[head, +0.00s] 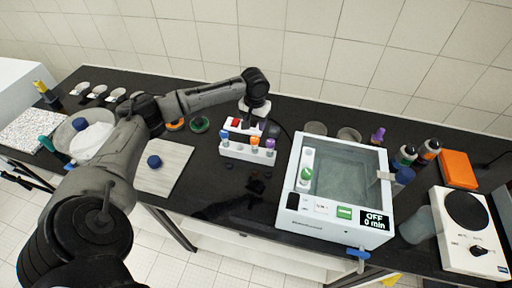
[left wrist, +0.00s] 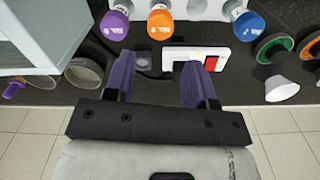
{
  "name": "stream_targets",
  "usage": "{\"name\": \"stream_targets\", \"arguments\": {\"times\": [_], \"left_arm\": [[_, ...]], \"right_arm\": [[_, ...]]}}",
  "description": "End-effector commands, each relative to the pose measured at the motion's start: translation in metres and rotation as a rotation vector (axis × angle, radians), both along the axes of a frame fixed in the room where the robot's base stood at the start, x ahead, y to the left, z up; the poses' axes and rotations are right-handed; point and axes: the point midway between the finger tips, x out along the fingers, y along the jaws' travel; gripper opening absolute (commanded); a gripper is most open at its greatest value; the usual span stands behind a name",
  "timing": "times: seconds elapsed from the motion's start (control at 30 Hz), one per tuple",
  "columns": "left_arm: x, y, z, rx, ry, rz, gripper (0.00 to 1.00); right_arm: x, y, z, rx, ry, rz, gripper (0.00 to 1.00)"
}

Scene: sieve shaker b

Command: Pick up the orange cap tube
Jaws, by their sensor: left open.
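The orange cap tube (head: 255,142) stands upright in a white rack (head: 248,154), between a blue cap tube (head: 224,137) and a purple cap tube (head: 270,145). In the left wrist view the orange cap (left wrist: 160,22) is at the top, between the purple cap (left wrist: 115,25) on its left and the blue cap (left wrist: 248,25) on its right. My left gripper (left wrist: 160,72) is open and empty, its purple fingers apart. The orange cap lies beyond the fingertips, roughly in line with the gap. In the head view the gripper (head: 255,118) is just behind the rack. My right gripper is not seen.
A white piece with a red switch (left wrist: 212,62) lies by the fingers. A white water bath (head: 340,190) stands close right of the rack. Green and orange rings (head: 199,125) lie to the left. The black bench in front of the rack is mostly clear.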

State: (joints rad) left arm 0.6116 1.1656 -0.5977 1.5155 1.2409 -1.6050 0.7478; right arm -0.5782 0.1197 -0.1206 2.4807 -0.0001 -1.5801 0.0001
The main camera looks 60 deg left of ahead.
Motion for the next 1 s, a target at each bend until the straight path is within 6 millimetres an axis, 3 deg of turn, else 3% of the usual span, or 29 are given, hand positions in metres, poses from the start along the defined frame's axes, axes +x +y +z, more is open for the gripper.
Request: {"name": "stream_targets", "arguments": {"times": [0.1,0.3,0.57,1.0], "left_arm": [[0.0,-0.001,-0.023,0.0,0.004,-0.002,0.5],[0.0,0.0,-0.048,0.0,0.0,-0.002,0.5],[0.0,0.0,-0.061,0.001,0.0,-0.004,0.5],[-0.002,0.0,-0.108,0.0,0.0,-0.004,0.5]], "right_arm": [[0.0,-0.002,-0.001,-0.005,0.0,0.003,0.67],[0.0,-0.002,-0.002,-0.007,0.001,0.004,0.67],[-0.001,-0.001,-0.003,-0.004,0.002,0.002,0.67],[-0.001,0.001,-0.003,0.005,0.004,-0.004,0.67]]}}
